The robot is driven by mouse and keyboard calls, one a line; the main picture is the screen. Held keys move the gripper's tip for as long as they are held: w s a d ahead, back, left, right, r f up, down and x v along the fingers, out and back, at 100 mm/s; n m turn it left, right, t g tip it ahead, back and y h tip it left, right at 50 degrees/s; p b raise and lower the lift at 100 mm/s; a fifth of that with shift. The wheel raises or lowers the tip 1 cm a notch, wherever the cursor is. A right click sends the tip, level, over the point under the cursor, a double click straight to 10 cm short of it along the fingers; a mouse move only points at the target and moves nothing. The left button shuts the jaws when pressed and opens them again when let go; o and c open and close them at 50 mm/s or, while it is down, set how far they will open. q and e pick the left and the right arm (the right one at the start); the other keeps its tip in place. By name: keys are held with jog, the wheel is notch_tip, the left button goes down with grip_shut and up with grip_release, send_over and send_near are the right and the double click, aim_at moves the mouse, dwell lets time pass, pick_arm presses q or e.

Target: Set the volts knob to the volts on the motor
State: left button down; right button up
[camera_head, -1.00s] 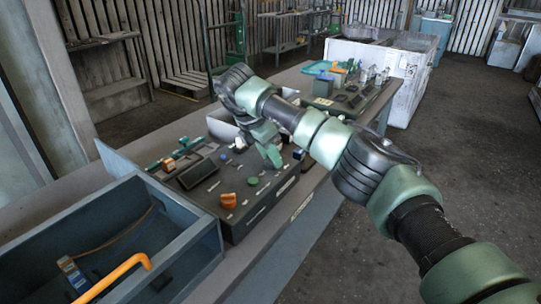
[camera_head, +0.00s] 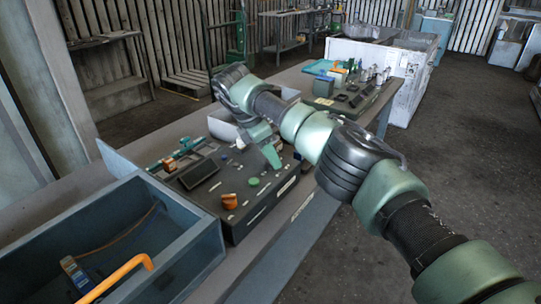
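A dark panel box (camera_head: 237,222) sits on the bench in the middle of the view. Its sloped top carries a dark display or plate (camera_head: 199,173), a green round knob or button (camera_head: 253,182), an orange part (camera_head: 229,201) and several small pale marks. I cannot tell which part is the volts knob, and I cannot read a motor label. My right gripper (camera_head: 272,157) points down over the box's back right part. Its fingers look close together, but whether they are shut or touch a knob is unclear. My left gripper is not in view.
A blue-grey open bin (camera_head: 190,245) with an orange handle (camera_head: 122,275) stands at front left. A second dark panel (camera_head: 352,100) with small parts lies farther along the bench. A white crate (camera_head: 410,70) stands behind it. Floor at right is clear.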

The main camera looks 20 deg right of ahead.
jog(key=shift+o, duration=1.4)
jog(key=v, duration=0.8)
jog(key=shift+f, duration=0.1)
